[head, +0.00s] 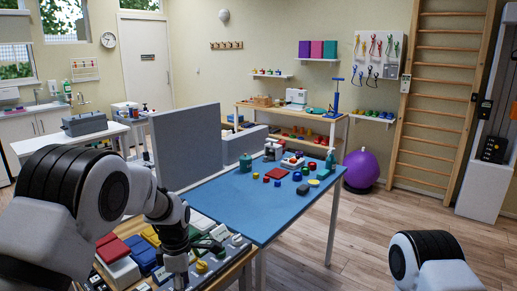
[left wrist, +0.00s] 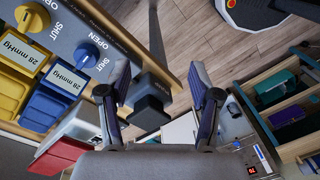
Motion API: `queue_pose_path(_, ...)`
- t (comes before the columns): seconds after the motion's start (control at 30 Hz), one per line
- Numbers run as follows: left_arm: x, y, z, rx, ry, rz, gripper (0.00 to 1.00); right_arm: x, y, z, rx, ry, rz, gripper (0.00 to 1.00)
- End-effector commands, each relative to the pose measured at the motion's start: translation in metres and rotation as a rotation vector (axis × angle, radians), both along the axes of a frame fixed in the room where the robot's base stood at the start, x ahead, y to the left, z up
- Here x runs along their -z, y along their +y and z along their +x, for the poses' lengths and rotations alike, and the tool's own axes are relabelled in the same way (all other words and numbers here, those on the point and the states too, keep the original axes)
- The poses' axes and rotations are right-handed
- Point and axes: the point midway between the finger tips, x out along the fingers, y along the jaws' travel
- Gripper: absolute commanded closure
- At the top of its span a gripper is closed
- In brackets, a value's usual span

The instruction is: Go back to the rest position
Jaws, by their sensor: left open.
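My left arm reaches in from the left in the head view, over the near table with the device panel. Its gripper shows clearly in the left wrist view (left wrist: 161,90), with its two fingers spread apart and nothing held between them. A dark grey block (left wrist: 150,98) shows beyond the fingers; I cannot tell how far off it is. A yellow knob (left wrist: 33,18) and a blue knob (left wrist: 90,53) marked SHUT and OPEN are on the panel to the left. My right arm shows only as a link at the lower right of the head view; its gripper is out of view.
A blue-topped table (head: 265,205) carries several small coloured items, with grey partition panels (head: 187,148) at its left. Red (head: 112,246) and blue (head: 141,255) cuffs lie near my left arm. A purple ball (head: 361,169) stands beyond. The wooden floor (head: 365,225) at right is clear.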

Motion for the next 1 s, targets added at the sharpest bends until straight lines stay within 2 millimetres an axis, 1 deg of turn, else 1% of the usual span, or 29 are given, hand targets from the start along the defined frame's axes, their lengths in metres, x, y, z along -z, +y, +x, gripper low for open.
queue_pose_path(0.03, 0.014, 0.002, -0.008, -0.005, 0.030, -0.002, 0.37, 0.000, 0.000, 0.000, 0.000, -0.001, 0.000, 0.60)
queue_pose_path(0.17, 0.046, 0.008, -0.033, -0.017, 0.115, -0.006, 0.37, 0.000, 0.000, 0.000, 0.000, -0.001, 0.000, 0.60)
queue_pose_path(0.27, 0.073, 0.014, -0.060, -0.028, 0.189, -0.006, 0.37, 0.000, 0.000, 0.000, 0.000, 0.000, 0.000, 0.60)
queue_pose_path(0.37, 0.104, 0.021, -0.092, -0.033, 0.258, -0.007, 0.37, 0.000, 0.000, 0.000, 0.000, 0.000, 0.000, 0.60)
queue_pose_path(0.4, 0.119, 0.024, -0.108, -0.024, 0.284, -0.009, 0.37, 0.000, 0.000, 0.000, 0.000, 0.001, 0.000, 0.60)
queue_pose_path(0.47, 0.142, 0.030, -0.135, 0.001, 0.322, -0.015, 0.37, 0.000, 0.000, 0.000, 0.000, 0.001, 0.000, 0.60)
queue_pose_path(0.5, 0.159, 0.034, -0.158, 0.033, 0.348, -0.022, 0.37, 0.000, 0.000, 0.000, 0.000, 0.001, 0.000, 0.60)
queue_pose_path(0.57, 0.186, 0.041, -0.198, 0.107, 0.380, -0.043, 0.37, 0.001, 0.000, 0.000, 0.000, 0.001, 0.000, 0.60)
queue_pose_path(0.6, 0.203, 0.046, -0.230, 0.179, 0.395, -0.063, 0.37, 0.001, 0.000, 0.000, 0.000, 0.000, 0.000, 0.60)
queue_pose_path(0.67, 0.225, 0.053, -0.281, 0.328, 0.402, -0.103, 0.37, 0.001, 0.000, 0.000, 0.000, 0.000, 0.000, 0.60)
queue_pose_path(0.7, 0.235, 0.057, -0.317, 0.460, 0.390, -0.137, 0.37, 0.000, 0.000, 0.000, 0.000, 0.000, 0.000, 0.60)
queue_pose_path(0.73, 0.239, 0.059, -0.342, 0.578, 0.368, -0.162, 0.37, 0.000, 0.000, 0.000, 0.000, 0.000, 0.000, 0.60)
queue_pose_path(0.77, 0.240, 0.061, -0.361, 0.700, 0.335, -0.184, 0.37, 0.000, 0.000, 0.000, 0.000, 0.000, 0.000, 0.60)
queue_pose_path(0.8, 0.239, 0.062, -0.377, 0.868, 0.276, -0.200, 0.37, 0.000, 0.000, 0.000, 0.000, 0.000, 0.000, 0.60)
queue_pose_path(0.83, 0.236, 0.063, -0.383, 0.993, 0.226, -0.202, 0.37, 0.000, 0.000, 0.000, 0.000, 0.000, 0.000, 0.60)
queue_pose_path(0.9, 0.229, 0.062, -0.379, 1.260, 0.102, -0.173, 0.37, 0.000, 0.000, 0.000, 0.000, 0.000, 0.000, 0.60)
queue_pose_path(0.97, 0.227, 0.062, -0.366, 1.442, 0.015, -0.126, 0.37, 0.000, 0.000, 0.000, 0.000, 0.000, 0.000, 0.60)
queue_pose_path(1.0, 0.228, 0.062, -0.354, 1.533, -0.031, -0.088, 0.37, 0.000, 0.000, 0.000, 0.000, 0.000, 0.000, 0.60)
